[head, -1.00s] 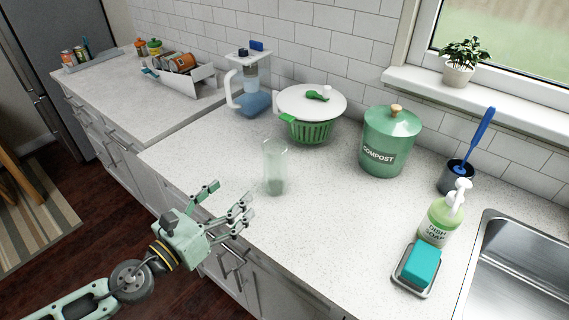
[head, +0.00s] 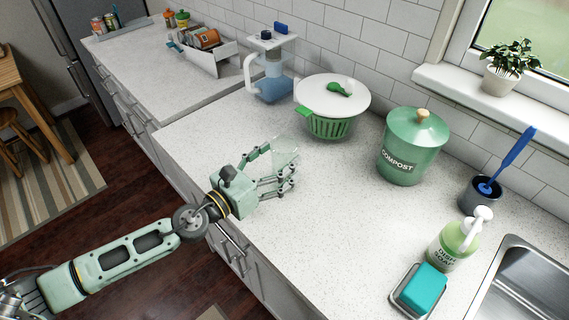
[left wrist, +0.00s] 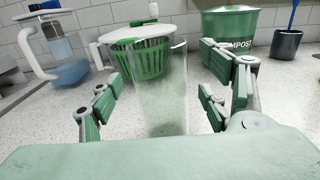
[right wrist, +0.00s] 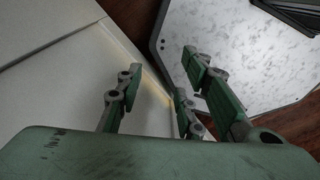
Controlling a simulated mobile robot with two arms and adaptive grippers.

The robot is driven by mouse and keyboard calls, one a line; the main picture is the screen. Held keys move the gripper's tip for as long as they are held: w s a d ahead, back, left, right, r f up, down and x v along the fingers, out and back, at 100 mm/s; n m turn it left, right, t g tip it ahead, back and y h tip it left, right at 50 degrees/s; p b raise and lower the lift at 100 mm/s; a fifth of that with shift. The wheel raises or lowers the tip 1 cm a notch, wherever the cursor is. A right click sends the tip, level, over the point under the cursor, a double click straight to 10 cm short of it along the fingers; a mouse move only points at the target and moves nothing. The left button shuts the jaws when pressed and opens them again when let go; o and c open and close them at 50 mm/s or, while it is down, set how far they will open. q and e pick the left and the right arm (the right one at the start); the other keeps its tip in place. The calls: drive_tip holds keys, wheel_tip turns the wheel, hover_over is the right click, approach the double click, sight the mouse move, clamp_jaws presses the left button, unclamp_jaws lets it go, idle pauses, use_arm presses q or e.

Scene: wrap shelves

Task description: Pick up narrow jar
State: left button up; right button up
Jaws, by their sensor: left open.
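The narrow jar (head: 285,152) is a tall, clear, slightly green glass vessel standing upright on the counter. My left gripper (head: 282,170) is open, with its fingers around the jar's sides and partly hiding its lower part in the head view. In the left wrist view the jar (left wrist: 162,95) stands between the open fingers of the left gripper (left wrist: 160,108), with gaps on both sides. My right gripper (right wrist: 150,95) shows only in the right wrist view, its fingers spread with nothing between them.
Behind the jar stand a green colander with a white lid (head: 330,120), a water pitcher (head: 270,85) and a compost bin (head: 411,150). Dish soap (head: 452,245), a sponge (head: 422,288) and the sink (head: 520,285) are to the right. The counter (head: 350,215) is clear in front.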

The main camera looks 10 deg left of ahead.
use_arm(q)
drive_tip(key=shift+x, duration=0.8)
drive_tip(key=shift+w+d, duration=0.15)
drive_tip(key=shift+w, duration=0.15)
drive_tip(key=shift+w+d, duration=0.1)
drive_tip(key=shift+w, duration=0.05)
drive_tip(key=c, duration=1.3)
drive_tip(key=shift+c, duration=1.2)
use_arm(e)
drive_tip(key=shift+w+d+r, duration=0.45)
drive_tip(key=shift+w+d, duration=0.15)
drive_tip(key=shift+w, duration=0.1)
use_arm(q)
drive_tip(key=shift+r+p, duration=0.1)
drive_tip(key=shift+p, duration=0.2)
use_arm(e)
drive_tip(key=shift+r, duration=0.1)
